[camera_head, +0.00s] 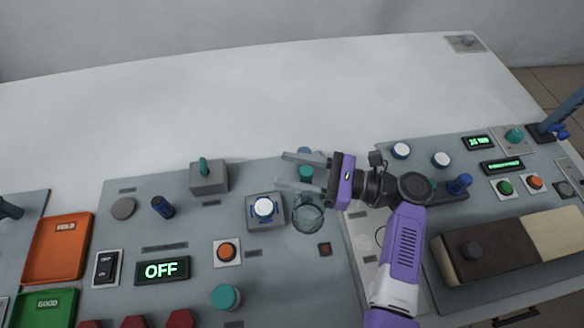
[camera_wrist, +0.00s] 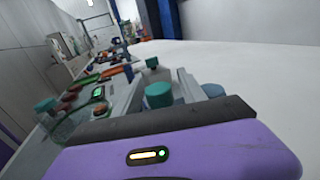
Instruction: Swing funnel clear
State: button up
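A clear, round, glass-like piece (camera_head: 308,216), which looks like the funnel, sits over the middle panel just below my gripper in the head view. A clear shape (camera_wrist: 68,128) also shows at the left of the wrist view. A teal knob (camera_head: 306,172) shows between my gripper's fingers in the head view; whether it belongs to the funnel I cannot tell. My gripper (camera_head: 282,170) is open, its two grey fingers spread and pointing left, with gaps beside the knob. In the wrist view a teal knob (camera_wrist: 158,94) stands just beyond the dark edge of my gripper.
A white button on a square plate (camera_head: 263,207) is left of the clear piece. A grey box with a teal lever (camera_head: 208,178), an orange button (camera_head: 226,251) and an OFF display (camera_head: 161,270) are further left. The white surface (camera_head: 250,110) behind is bare.

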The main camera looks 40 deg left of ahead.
jog(key=shift+r, duration=0.15)
notch_tip(320, 180, up, 20)
jog(key=p, duration=0.1)
jog(key=shift+p, duration=0.35)
